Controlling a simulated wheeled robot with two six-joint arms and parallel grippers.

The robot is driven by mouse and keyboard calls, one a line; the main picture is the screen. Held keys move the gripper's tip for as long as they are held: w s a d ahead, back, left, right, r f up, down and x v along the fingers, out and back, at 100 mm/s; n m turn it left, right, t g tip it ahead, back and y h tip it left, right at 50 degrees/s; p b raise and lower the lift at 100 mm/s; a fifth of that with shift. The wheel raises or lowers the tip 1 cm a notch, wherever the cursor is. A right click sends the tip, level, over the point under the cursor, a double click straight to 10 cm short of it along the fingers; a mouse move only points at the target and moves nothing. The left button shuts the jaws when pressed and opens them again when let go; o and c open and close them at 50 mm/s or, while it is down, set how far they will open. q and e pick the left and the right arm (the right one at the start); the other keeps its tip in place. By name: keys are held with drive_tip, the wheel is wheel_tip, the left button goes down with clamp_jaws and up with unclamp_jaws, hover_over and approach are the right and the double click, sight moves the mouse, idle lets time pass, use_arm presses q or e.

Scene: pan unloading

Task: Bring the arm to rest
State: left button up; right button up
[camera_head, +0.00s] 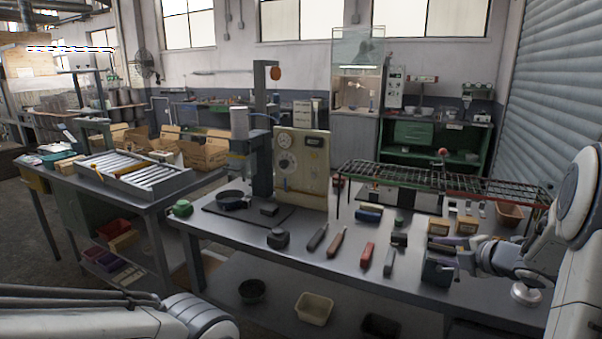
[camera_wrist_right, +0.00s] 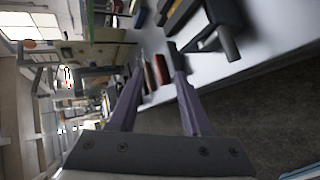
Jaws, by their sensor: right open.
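My right arm comes in from the right in the head view, and its gripper (camera_head: 462,252) hangs over the right part of the workbench (camera_head: 330,258). In the right wrist view the two purple fingers (camera_wrist_right: 160,72) are spread apart with nothing between them. A dark vise-like block (camera_head: 437,271) is close beside the gripper in the head view; I cannot tell whether they touch. A black pan (camera_head: 232,199) sits on the base of the press at the bench's left. My left arm shows only as a white link at the lower left; its gripper is out of frame.
Several hand tools, including a red-handled one (camera_head: 367,255), lie along the bench front. A wire rack (camera_head: 440,180) stands at the back right. The press with its dial panel (camera_head: 302,170) rises at the left. A roller table (camera_head: 135,180) stands farther left.

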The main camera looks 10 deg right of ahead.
drive_tip(key=w+a+r+m+h, duration=0.2)
drive_tip(key=w+a+m, duration=0.15)
drive_tip(key=a, duration=0.65)
drive_tip(key=s+a+m+g, duration=0.3)
drive_tip(key=s+a+m, duration=0.3)
drive_tip(key=a, duration=0.7)
drive_tip(key=s+a+f+m+g, duration=0.1)
drive_tip(key=s+a+g, duration=0.2)
drive_tip(key=s, duration=0.7)
drive_tip(key=s+a+f+m+g, duration=0.1)
drive_tip(key=s+a, duration=0.4)
drive_tip(key=s, duration=0.5)
drive_tip(key=s+a+f+m+g, duration=0.2)
drive_tip(key=s+a+g, duration=0.3)
drive_tip(key=s, duration=0.5)
drive_tip(key=shift+f+y+p, duration=0.3)
drive_tip(key=shift+f+y, duration=0.1)
drive_tip(key=shift+f, duration=0.05)
